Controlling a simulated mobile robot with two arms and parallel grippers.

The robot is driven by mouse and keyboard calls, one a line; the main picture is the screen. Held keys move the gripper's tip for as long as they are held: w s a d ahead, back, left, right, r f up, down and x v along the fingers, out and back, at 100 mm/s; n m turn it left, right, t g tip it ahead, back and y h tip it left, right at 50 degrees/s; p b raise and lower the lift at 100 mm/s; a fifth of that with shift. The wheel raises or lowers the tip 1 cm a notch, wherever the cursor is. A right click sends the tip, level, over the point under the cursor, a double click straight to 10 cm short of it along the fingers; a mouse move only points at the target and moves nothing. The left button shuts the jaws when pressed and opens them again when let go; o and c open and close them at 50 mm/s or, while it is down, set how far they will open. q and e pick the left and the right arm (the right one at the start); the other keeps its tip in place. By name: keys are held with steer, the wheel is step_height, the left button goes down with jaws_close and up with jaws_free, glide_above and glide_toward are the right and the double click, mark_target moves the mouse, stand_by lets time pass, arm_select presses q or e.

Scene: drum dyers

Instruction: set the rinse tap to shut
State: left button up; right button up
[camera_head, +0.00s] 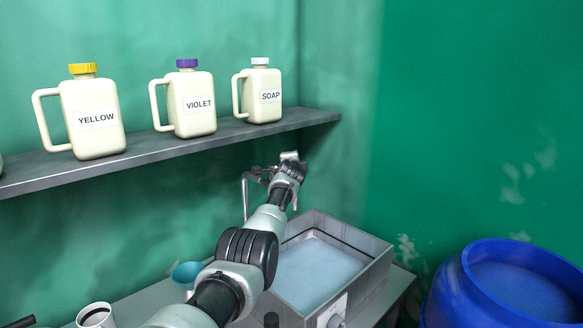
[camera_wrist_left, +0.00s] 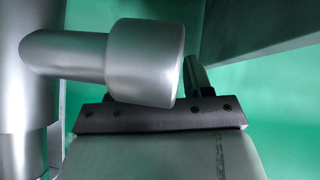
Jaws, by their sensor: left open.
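The rinse tap (camera_head: 246,194) shows as a thin grey metal pipe at the wall, left of the basin. My left arm reaches up to it and hides part of it. My left gripper (camera_head: 284,164) is at the tap's upper right, below the shelf. In the left wrist view, a thick grey metal part of the tap (camera_wrist_left: 145,62) runs from an upright pipe at the left and crosses close in front of my gripper. It hides one finger; the other shows behind it at the right. The jaws are open. I cannot tell whether they touch the tap, nor the tap's setting.
A shelf (camera_head: 150,150) above holds yellow (camera_head: 95,138), violet (camera_head: 197,124) and soap (camera_head: 262,112) jugs. A blue drum (camera_head: 450,297) stands right.

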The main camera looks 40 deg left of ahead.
arm_select(q)
steer(key=v, duration=0.8)
steer(key=shift+s+d+f, duration=0.1)
steer(key=shift+s+d, duration=0.15)
steer(key=shift+s, duration=0.05)
steer(key=shift+v, duration=1.05)
